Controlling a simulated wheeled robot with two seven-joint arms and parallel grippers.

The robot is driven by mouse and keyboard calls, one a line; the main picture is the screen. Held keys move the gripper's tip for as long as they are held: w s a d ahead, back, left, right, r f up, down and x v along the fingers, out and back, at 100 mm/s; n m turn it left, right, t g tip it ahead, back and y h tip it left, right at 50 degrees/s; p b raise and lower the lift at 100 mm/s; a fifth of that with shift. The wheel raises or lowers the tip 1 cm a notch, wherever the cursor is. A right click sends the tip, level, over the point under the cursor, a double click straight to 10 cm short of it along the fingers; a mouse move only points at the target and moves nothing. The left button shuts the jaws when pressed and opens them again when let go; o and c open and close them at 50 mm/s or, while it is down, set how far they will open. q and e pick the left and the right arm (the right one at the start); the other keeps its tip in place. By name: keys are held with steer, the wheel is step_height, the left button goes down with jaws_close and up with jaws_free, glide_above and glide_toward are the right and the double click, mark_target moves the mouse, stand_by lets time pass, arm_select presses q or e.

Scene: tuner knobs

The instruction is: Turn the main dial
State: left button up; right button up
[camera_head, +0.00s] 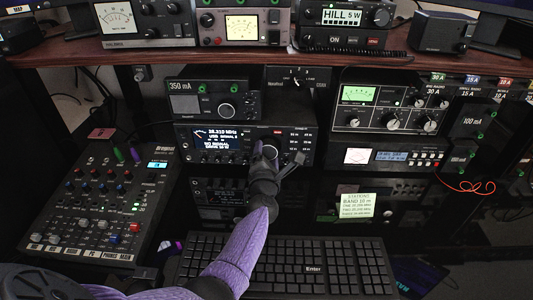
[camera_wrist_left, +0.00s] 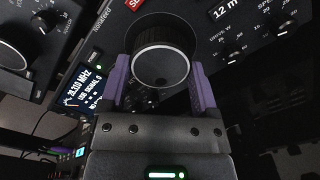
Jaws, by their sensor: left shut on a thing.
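The main dial (camera_wrist_left: 160,62) is a large round black knob with a pale ring around its face. It sits on the front of the black radio (camera_head: 215,160), beside a lit screen (camera_head: 216,139) showing a frequency in MHz. My left gripper (camera_head: 264,150) reaches the radio's front and hides most of the dial in the head view. In the left wrist view the two purple fingers of the left gripper (camera_wrist_left: 160,88) lie on either side of the dial, shut on it. My right gripper is not in view.
A mixer panel (camera_head: 98,200) stands at the left, and a keyboard (camera_head: 290,265) lies in front. A small 350 mA unit (camera_head: 215,100) sits above the radio. A wooden shelf (camera_head: 300,62) runs overhead.

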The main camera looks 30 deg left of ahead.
arm_select(q)
steer(key=m, duration=0.2)
steer(key=shift+m+p, duration=0.35)
steer(key=shift+m, duration=0.05)
steer(key=m, duration=0.2)
steer(key=shift+m+p, duration=0.35)
steer(key=shift+m, duration=0.05)
steer(key=m, duration=0.3)
steer(key=shift+p, duration=0.35)
steer(key=shift+m, duration=1)
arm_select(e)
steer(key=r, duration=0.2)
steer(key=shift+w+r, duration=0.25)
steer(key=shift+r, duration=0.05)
arm_select(q)
steer(key=shift+m, duration=0.3)
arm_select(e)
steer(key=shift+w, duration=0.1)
